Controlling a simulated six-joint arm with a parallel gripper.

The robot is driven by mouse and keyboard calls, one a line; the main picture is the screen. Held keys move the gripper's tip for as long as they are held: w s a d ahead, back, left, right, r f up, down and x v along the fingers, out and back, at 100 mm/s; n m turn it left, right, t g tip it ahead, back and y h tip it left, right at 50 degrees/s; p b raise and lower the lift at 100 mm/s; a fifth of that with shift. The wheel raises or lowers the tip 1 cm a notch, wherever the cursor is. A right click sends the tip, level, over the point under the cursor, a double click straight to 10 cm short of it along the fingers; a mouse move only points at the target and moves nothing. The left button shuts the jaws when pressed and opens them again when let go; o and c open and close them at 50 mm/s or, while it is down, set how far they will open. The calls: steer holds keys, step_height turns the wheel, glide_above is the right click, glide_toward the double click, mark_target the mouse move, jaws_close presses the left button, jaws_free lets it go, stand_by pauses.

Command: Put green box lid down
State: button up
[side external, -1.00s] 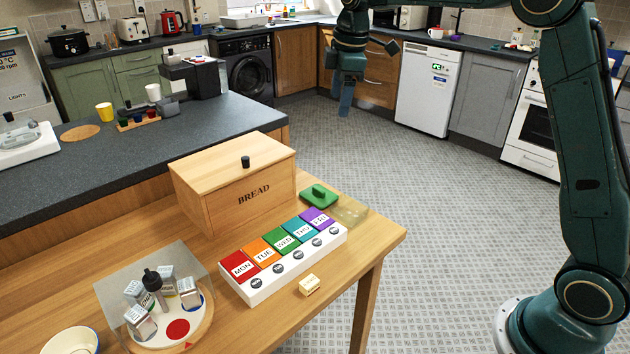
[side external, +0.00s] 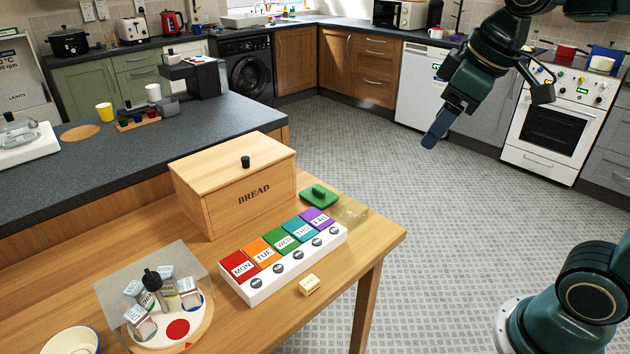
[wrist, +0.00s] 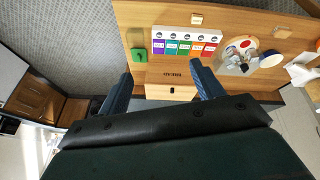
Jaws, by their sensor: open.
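The green lid (side external: 319,195) with a raised knob lies on the wooden table behind the purple end of the day-marked organizer. It also shows in the wrist view (wrist: 139,55). Beside it is a clear, see-through box (side external: 351,213) at the table's right corner. My gripper (side external: 435,136) is up in the air over the floor, to the right of the table and well apart from the lid. In the wrist view its two blue fingers (wrist: 156,80) are spread with nothing held between them.
The organizer (side external: 260,291) with colored day lids stands on the table (side external: 335,325). The wooden bread box (side external: 228,208) is behind it. A small wooden block (side external: 309,285) lies in front. A round carousel (side external: 200,331) with small cartons stands at left. The floor right of the table is clear.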

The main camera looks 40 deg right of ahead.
steer(key=s+f+m+t, duration=0.1)
steer(key=s+f+m, duration=0.2)
steer(key=s, duration=0.6)
step_height(320, 180, down, 2)
steer(key=shift+s+a+f, duration=0.15)
steer(key=shift+s+a, duration=0.1)
steer(key=shift+a, duration=0.2)
